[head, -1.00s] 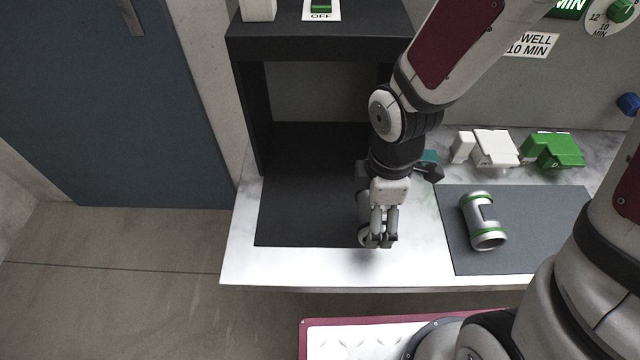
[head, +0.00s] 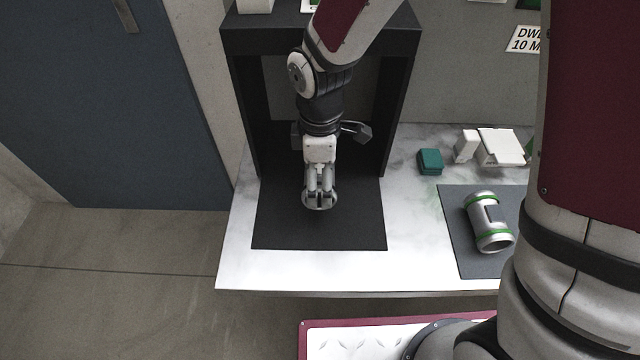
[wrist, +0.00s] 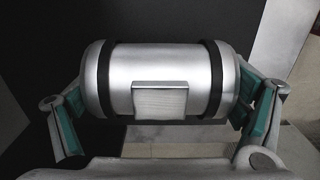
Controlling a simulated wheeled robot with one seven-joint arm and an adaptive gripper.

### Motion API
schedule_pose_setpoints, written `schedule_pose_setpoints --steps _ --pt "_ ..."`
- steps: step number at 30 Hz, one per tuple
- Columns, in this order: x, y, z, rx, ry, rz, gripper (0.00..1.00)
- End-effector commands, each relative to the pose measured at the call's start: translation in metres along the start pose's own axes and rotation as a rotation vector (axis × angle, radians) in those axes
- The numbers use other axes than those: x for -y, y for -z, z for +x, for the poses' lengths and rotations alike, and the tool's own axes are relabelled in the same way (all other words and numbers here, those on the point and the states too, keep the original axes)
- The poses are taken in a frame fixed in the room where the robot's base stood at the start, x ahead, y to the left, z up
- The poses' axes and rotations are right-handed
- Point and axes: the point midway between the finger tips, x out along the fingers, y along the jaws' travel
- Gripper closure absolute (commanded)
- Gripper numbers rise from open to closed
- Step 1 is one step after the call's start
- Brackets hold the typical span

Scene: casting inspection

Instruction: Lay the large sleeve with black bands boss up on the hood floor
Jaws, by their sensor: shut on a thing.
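The large sleeve with black bands (wrist: 170,68) is a silver cylinder with a black band near each end. It lies across the wrist view between the two fingers of my gripper (wrist: 160,105), which is shut on its ends. A square, flat-faced boss shows on its side toward the wrist camera. In the head view my gripper (head: 319,198) points down over the dark hood floor (head: 350,232), inside the hood's front opening. There the sleeve (head: 319,205) is mostly hidden by the fingers. I cannot tell whether it touches the floor.
The black hood frame (head: 400,95) stands around and above my arm. A silver sleeve with green bands (head: 488,222) lies on a grey mat (head: 455,235) to the right. A teal block (head: 429,161) and a white fixture (head: 500,146) stand behind. The marble counter front is clear.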

Motion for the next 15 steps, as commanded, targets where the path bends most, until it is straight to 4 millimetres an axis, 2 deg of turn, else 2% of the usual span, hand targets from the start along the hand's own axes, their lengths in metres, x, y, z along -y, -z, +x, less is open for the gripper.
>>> schedule_pose_setpoints --steps 8,15 --pt "0.001 0.0 0.03 0.001 0.002 -0.001 0.7" --pt "0.0 0.0 0.033 -0.001 -0.001 0.0 0.7"
